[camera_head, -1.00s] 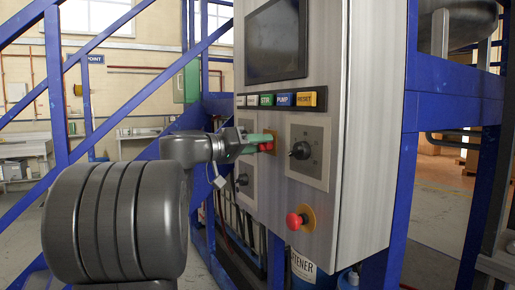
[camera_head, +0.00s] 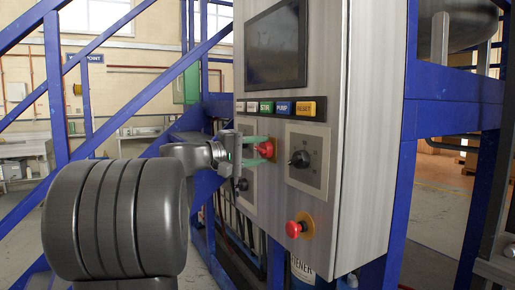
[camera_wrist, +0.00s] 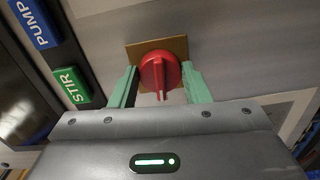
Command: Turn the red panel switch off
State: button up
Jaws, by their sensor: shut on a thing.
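The red panel switch (camera_head: 266,149) is a round red knob on a small yellow-brown plate on the control cabinet's front, below the label row. In the wrist view the knob (camera_wrist: 158,73) shows its raised grip bar between my green fingers. My gripper (camera_head: 258,147) comes from the left and is shut on the knob, one finger above and one below it in the head view. In the wrist view my gripper (camera_wrist: 160,82) has a finger on either side of the knob; the exact contact is hard to see.
A black rotary knob (camera_head: 300,158) is right of the switch, another black knob (camera_head: 241,184) is below left. A red mushroom button (camera_head: 297,227) is lower on the cabinet (camera_head: 335,200). Labels STIR (camera_wrist: 71,84) and PUMP (camera_wrist: 34,22) are close. Blue frame beams (camera_head: 455,110) flank the cabinet.

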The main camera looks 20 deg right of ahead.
jog(key=shift+n, duration=0.7)
jog(key=o, duration=1)
jog(key=shift+c, duration=0.2)
jog(key=s+a, duration=0.1)
jog(key=a, duration=1.2)
jog(key=shift+a+b, duration=0.4)
jog(key=shift+b, duration=0.05)
jog(key=shift+d, duration=0.1)
jog(key=d, duration=0.4)
jog(key=d+p, duration=0.1)
jog(key=d, duration=0.4)
jog(key=w+d, duration=0.1)
jog(key=d, duration=0.3)
jog(key=shift+d, duration=0.35)
